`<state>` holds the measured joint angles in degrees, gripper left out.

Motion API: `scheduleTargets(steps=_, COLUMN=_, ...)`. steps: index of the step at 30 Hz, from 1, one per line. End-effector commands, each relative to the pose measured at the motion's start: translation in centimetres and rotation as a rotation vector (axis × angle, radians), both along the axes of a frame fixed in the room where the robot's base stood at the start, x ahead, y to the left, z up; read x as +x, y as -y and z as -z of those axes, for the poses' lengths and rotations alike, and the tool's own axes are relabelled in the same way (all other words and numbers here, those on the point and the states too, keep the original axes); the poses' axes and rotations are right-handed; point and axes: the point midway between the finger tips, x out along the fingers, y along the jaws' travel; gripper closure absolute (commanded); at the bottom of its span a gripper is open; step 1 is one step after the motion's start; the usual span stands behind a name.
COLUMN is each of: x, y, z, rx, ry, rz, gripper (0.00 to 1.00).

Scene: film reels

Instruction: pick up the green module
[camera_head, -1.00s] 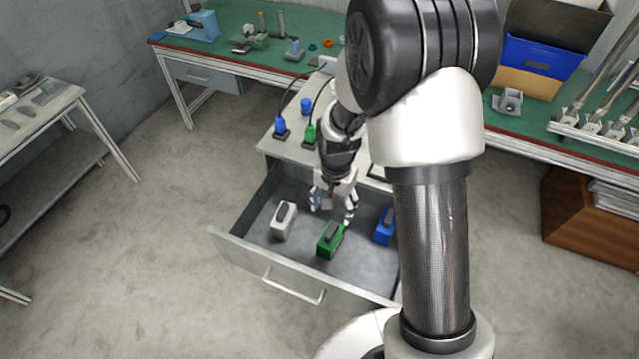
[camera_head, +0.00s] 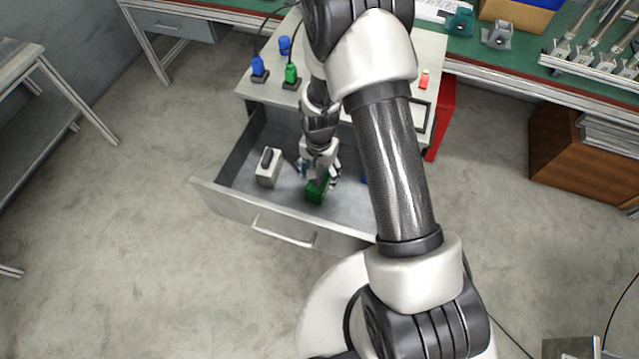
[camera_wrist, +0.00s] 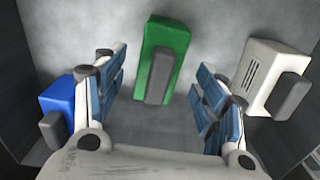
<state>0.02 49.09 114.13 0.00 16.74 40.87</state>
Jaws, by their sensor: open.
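The green module (camera_head: 316,191) lies in the open drawer (camera_head: 228,201). It is a green block with a grey raised grip. In the wrist view the green module (camera_wrist: 181,42) sits ahead of and between the fingers, with its grey grip pointing toward my palm. My gripper (camera_head: 319,170) is in the drawer, right over the module in the head view and partly covering it. In the wrist view my gripper (camera_wrist: 160,92) is open, its blue-padded fingers on either side with a gap to the module. I cannot tell whether they touch it.
A white module (camera_head: 268,167) is left of the green one and also shows in the wrist view (camera_wrist: 262,72). A blue module (camera_wrist: 60,103) lies on the other side, mostly hidden by my arm in the head view. Drawer walls surround them. Blue and green connectors (camera_head: 291,73) stand on the cabinet top.

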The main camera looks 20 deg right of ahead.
Motion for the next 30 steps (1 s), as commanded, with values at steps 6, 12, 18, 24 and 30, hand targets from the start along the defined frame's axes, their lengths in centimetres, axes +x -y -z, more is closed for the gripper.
scheduleTargets(steps=6, x=0.0, y=0.2, z=3.5, rx=0.0, ry=-0.003, rz=0.0, gripper=0.35)
scheduleTargets(steps=12, x=0.1, y=0.2, z=4.8, rx=0.0, ry=0.0, rz=0.0, gripper=0.35)
scheduleTargets(steps=18, x=0.1, y=0.2, z=4.7, rx=0.0, ry=0.0, rz=0.0, gripper=0.39)
scheduleTargets(steps=24, x=0.1, y=0.2, z=4.7, rx=0.0, ry=0.0, rz=0.0, gripper=0.52)
scheduleTargets(steps=30, x=0.1, y=0.2, z=4.7, rx=0.001, ry=-0.001, rz=0.0, gripper=0.66)
